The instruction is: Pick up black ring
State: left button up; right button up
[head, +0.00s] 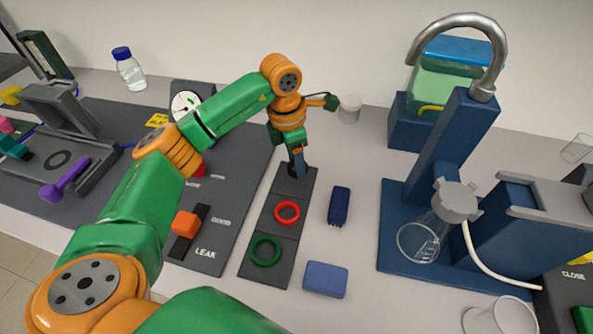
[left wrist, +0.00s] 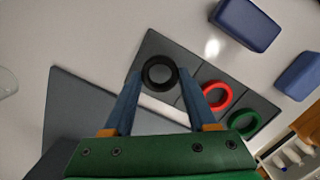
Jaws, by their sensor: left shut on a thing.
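The black ring (left wrist: 160,73) shows in the left wrist view between the fingertips of my left gripper (left wrist: 158,78), at the end square of a dark strip (left wrist: 240,81). In the head view my left gripper (head: 297,172) points down at the far end of that strip, and the black ring is mostly hidden by the fingers there. The left gripper is shut on the black ring. I cannot tell whether the ring still touches the strip. A red ring (head: 287,212) and a green ring (head: 265,251) lie on the nearer squares. My right gripper is not in view.
A dark blue block (head: 339,205) and a lighter blue block (head: 325,279) lie right of the strip. A blue stand (head: 450,150) with a glass flask (head: 422,239) stands further right. A grey panel with an orange knob (head: 186,223) lies left.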

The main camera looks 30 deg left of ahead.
pick_arm(q)
jog(key=s+d+r+b, duration=0.2)
jog(key=s+d+r, duration=0.7)
jog(key=s+r, duration=0.1)
jog(key=shift+s+r, duration=0.25)
jog(key=shift+s, duration=0.25)
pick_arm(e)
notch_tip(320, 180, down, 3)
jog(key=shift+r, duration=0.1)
pick_arm(q)
jog(key=shift+a, duration=0.15)
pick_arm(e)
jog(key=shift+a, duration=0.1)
